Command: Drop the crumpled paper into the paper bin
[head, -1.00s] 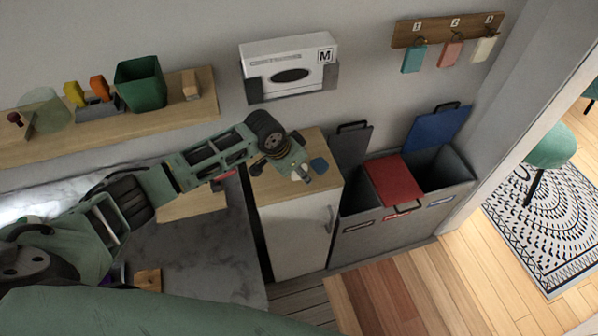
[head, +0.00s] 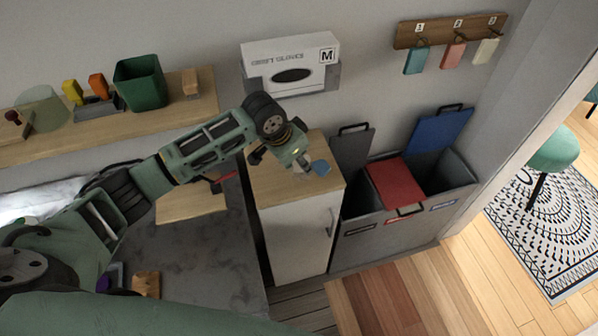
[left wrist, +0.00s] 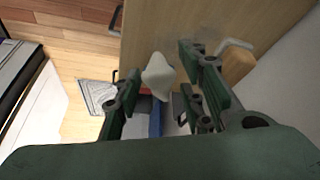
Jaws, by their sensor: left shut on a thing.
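The crumpled paper (left wrist: 158,77) is a small white lump between the two green fingers of my left gripper (left wrist: 160,85) in the left wrist view. The gripper is shut on it. In the head view my left gripper (head: 302,165) is above the wooden top of a white cabinet, left of the bins; the paper is hard to make out there. The bin unit (head: 400,228) is grey with several compartments. The blue lid (head: 440,130) at the right and the dark grey lid (head: 352,148) at the left stand open. The red lid (head: 395,183) is shut. My right gripper is not in view.
The white cabinet (head: 298,240) stands beside the bins. A small blue object (head: 320,167) shows near its top's right edge. A box dispenser (head: 290,65) and key rack (head: 450,30) hang on the wall. A shelf (head: 195,120) holds a green pot (head: 140,83).

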